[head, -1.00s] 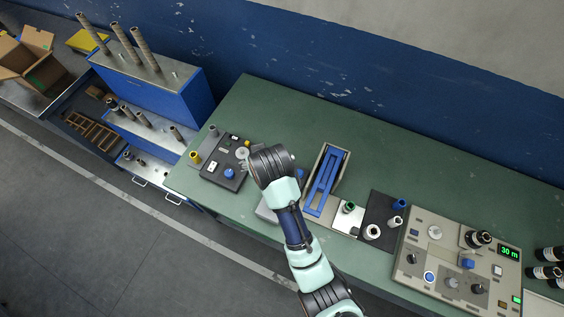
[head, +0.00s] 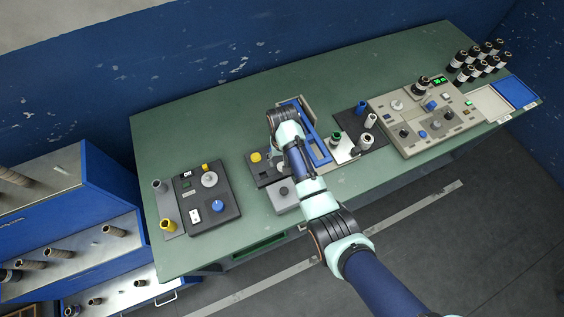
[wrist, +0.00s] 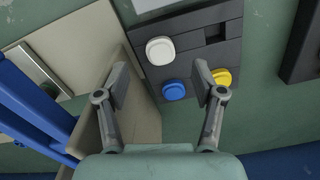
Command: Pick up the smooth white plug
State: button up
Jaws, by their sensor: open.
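The smooth white plug (wrist: 160,51) has a rounded pale head and sits on a dark slotted block (wrist: 192,45) in the wrist view. A blue plug (wrist: 174,90) and a yellow plug (wrist: 222,76) are on the same block. My gripper (wrist: 160,85) is open and empty, its fingers spread apart with the blue plug between them in the picture. The white plug lies just beyond the fingertips, towards the top. In the head view the dark block (head: 262,177) and the yellow plug (head: 255,157) show beside my arm; the white plug and gripper fingers are hidden.
A beige tray (wrist: 128,85) with a blue frame (wrist: 35,100) stands close to the left finger. In the head view, a dark control board (head: 205,200) lies left, a beige console (head: 425,120) right. The green bench (head: 190,115) is clear behind.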

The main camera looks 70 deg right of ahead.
notch_tip(320, 180, down, 5)
jog(key=shift+f+b, duration=0.1)
jog(key=shift+b, duration=0.6)
jog(key=c, duration=0.8)
